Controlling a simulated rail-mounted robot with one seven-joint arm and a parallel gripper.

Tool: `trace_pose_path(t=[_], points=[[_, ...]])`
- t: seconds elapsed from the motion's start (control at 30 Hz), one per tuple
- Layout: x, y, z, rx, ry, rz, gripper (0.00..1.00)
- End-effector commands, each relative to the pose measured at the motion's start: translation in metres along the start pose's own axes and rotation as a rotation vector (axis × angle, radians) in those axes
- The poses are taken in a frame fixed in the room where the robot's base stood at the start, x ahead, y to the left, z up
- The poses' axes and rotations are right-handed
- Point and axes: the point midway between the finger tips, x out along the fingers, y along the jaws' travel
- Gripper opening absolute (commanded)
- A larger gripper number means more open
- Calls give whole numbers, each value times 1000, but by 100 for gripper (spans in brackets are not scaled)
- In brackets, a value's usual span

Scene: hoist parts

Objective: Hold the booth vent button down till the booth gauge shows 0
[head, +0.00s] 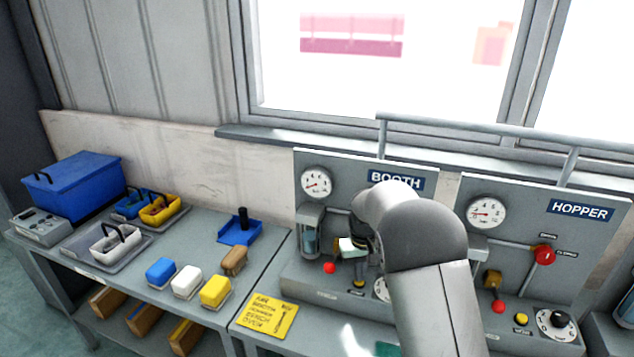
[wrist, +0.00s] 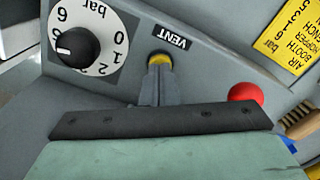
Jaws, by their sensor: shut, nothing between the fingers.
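The booth vent button (wrist: 160,59) is yellow and sits beside the VENT label in the wrist view; it also shows in the head view (head: 358,284). My gripper (wrist: 158,72) is shut and empty, its fingertips right at the button and covering part of it. I cannot tell whether the button is pressed in. The booth gauge (head: 316,183) is a round white dial on the BOOTH panel in the head view. Its needle points toward the lower left; its figures are too small to read.
Beside the button are a red knob (wrist: 245,93) and a black bar dial (wrist: 75,47). The hopper panel (head: 530,215) stands to the right with its own gauge (head: 486,211). A yellow card (head: 267,315) lies in front on the bench. Coloured blocks and trays fill the left bench.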

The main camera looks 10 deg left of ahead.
Motion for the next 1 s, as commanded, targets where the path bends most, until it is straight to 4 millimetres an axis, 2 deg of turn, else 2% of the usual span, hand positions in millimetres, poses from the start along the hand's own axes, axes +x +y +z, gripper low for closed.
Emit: trace_pose_path(t=[0.1, 0.7, 1.0], points=[[-13, 0, 0, 0, 2, 0, 0], [-61, 0, -1, 1, 3, 0, 0], [-62, 0, 0, 0, 2, 0, 0]])
